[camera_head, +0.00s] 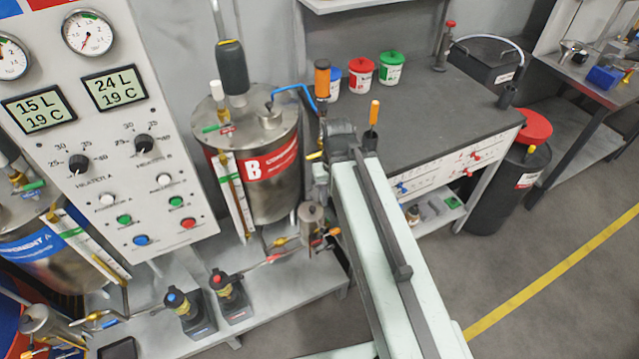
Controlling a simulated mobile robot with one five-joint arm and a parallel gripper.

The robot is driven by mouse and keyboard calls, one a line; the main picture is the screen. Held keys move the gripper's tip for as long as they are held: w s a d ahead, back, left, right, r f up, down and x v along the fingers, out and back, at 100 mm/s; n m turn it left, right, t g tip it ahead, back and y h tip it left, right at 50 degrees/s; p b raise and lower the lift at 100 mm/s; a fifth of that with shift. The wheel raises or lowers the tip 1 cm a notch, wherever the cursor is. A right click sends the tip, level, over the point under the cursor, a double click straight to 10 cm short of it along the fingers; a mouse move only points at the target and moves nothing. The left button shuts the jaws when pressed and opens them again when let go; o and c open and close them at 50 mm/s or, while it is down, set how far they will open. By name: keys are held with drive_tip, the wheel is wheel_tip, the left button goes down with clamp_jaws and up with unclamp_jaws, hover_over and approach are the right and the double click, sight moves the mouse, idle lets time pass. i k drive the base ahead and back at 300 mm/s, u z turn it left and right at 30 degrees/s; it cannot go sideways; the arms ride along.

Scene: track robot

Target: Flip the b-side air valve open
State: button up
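The B tank (285,128) is a steel cylinder with a red "B" label, standing on the bench behind the panel's right edge. A blue hose (292,88) runs from its lid to an upright fitting with an orange body (322,78). A small yellow lever (316,155) shows low on that fitting. A valve with a green handle (211,128) sits at the tank's upper left. No readable label marks which is the b-side air valve. My gripper (338,138) is at the far end of my pale arm, close to the right of the yellow lever. Its fingers are mostly hidden, and contact cannot be told.
The control panel (110,190) with gauges and knobs stands at left. Two small units (228,295) sit on the low bench. At right is a dark table (450,110) with a red can (361,75), a green can (391,68) and an orange-handled tool (374,112).

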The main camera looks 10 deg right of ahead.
sight(310, 157)
drive_tip(key=u, duration=0.05)
drive_tip(key=k, duration=0.65)
drive_tip(key=u, duration=1.55)
drive_tip(key=i, duration=0.35)
drive_tip(key=u, duration=0.1)
